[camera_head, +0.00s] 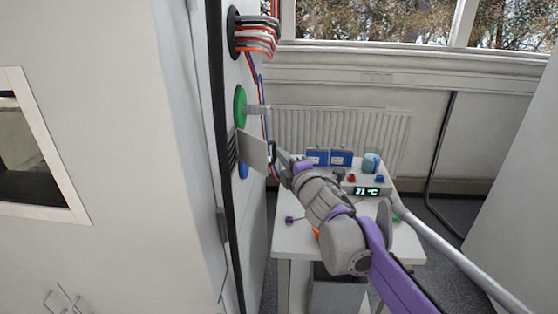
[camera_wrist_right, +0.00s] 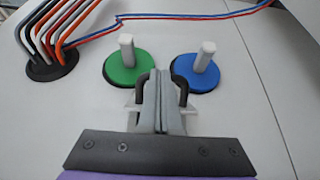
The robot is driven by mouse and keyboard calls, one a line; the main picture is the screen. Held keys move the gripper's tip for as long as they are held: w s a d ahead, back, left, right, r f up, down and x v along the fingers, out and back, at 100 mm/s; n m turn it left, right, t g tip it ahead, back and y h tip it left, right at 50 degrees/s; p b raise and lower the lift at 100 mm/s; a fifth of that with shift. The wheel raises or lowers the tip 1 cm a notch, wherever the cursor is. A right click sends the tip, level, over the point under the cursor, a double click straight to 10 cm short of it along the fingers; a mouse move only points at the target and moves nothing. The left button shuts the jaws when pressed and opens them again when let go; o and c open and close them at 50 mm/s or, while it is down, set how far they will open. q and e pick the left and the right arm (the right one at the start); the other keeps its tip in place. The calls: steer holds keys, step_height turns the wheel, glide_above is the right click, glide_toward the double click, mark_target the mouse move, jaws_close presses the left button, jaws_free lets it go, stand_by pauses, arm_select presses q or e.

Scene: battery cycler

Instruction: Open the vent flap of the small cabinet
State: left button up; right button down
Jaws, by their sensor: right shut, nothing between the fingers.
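The vent flap (camera_head: 253,148) is a light grey plate on the tall white side panel in the head view. It stands out from the panel at an angle, with dark slats (camera_head: 232,152) beside its left edge. My right gripper (camera_head: 273,153) is at the flap's outer right edge; I cannot tell whether it touches. In the right wrist view my right gripper (camera_wrist_right: 160,75) is shut and empty, pointing at the panel between the green and blue discs. My left gripper is not in view.
A green disc (camera_head: 240,106) with a grey peg sits above the flap, a blue disc (camera_head: 243,171) partly hidden behind it. Cables (camera_head: 258,36) leave the panel higher up. A white table (camera_head: 290,240) with blue boxes, a cup and a temperature display stands to the right.

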steer(key=shift+w+d, duration=0.35)
steer(key=shift+w, duration=0.35)
steer(key=shift+w+d, duration=0.3)
steer(key=shift+w, duration=0.4)
steer(key=shift+d, duration=0.15)
